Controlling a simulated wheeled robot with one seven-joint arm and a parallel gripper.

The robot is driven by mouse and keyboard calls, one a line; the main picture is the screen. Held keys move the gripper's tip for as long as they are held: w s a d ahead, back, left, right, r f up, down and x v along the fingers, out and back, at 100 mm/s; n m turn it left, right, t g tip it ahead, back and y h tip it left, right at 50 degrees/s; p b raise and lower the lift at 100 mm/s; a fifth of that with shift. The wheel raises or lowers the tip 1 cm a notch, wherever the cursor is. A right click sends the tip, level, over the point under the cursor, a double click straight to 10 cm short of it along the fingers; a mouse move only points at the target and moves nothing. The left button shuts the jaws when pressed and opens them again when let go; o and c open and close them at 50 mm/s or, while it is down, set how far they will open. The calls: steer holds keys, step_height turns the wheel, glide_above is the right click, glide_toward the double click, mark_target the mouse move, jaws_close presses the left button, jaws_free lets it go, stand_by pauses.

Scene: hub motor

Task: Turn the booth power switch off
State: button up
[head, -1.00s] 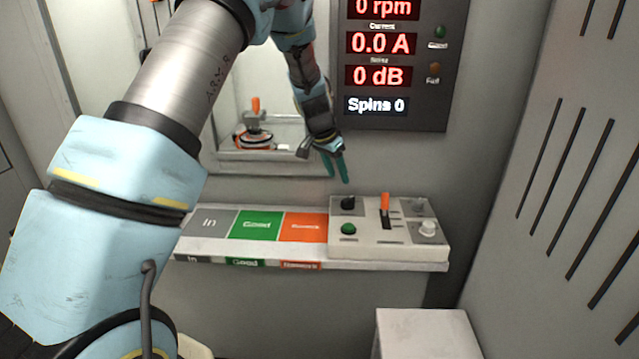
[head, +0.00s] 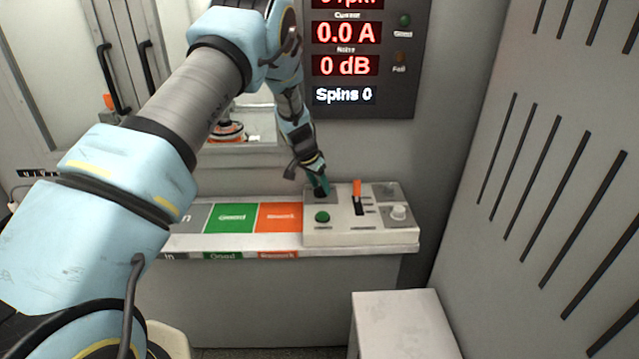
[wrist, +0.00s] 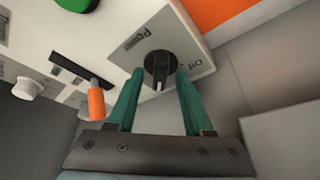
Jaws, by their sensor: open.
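The booth power switch is a black rotary knob (wrist: 160,68) on a grey plate (wrist: 135,60) marked Power and Off. In the wrist view its white pointer line points toward the bottom of the picture, not at the Off lettering to the right. My gripper (wrist: 157,80) is open, with one teal finger on each side of the knob; I cannot tell whether they touch it.
The box also carries a green button (head: 322,216), an orange-tipped lever (head: 357,188) and a white knob (head: 398,212). Left of it lie green (head: 232,217) and orange (head: 279,217) zones. A display panel (head: 360,60) hangs above. A white stand (head: 405,325) is in front.

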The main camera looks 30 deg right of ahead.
steer(key=shift+c, duration=0.3)
jaws_close()
stand_by(0.3)
